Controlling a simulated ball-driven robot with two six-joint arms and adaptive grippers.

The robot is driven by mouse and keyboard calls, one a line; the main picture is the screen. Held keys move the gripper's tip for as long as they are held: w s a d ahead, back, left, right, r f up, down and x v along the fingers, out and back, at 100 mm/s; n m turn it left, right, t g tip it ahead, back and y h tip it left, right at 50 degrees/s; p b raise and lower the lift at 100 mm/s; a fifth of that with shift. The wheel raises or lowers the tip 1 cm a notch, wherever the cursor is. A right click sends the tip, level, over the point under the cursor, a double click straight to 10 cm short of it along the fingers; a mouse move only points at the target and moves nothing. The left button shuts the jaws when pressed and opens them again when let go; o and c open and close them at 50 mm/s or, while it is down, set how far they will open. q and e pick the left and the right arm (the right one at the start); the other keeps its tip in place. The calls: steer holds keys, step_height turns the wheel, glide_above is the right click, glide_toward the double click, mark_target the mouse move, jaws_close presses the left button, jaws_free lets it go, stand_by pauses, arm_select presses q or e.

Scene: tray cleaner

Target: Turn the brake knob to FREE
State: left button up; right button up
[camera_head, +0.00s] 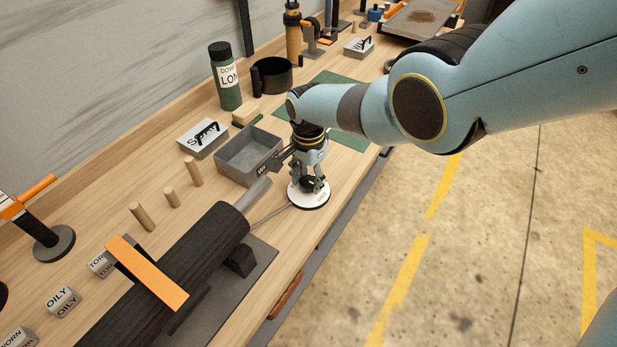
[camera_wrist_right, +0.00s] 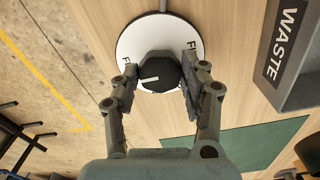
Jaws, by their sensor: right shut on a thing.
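The brake knob (camera_wrist_right: 158,72) is black with a white pointer line and sits on a round white dial (camera_wrist_right: 140,40). In the head view the dial (camera_head: 309,201) lies near the bench's front edge. Letters on the dial are partly covered; an F shows on each side of the knob, and I cannot read the full words. My right gripper (camera_head: 308,184) points down over the dial. In the right wrist view its fingers (camera_wrist_right: 158,88) are shut on the knob, one on each side. The pointer line points toward the left finger. My left gripper is not in view.
A grey WASTE bin (camera_head: 262,143) stands just left of the right gripper. A black roller (camera_head: 200,250) with an orange strip (camera_head: 147,273) lies nearer, on a grey plate (camera_head: 262,263). Wooden pegs (camera_head: 193,171) stand behind it. A green mat (camera_head: 352,137) lies beyond the dial.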

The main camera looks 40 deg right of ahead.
mark_target(308, 181)
steer(key=o, duration=1.2)
steer(key=shift+c, duration=0.2)
steer(key=shift+w+r, duration=0.1)
steer(key=shift+r, duration=0.55)
step_height(308, 181, up, 11)
steer(key=shift+f, duration=0.15)
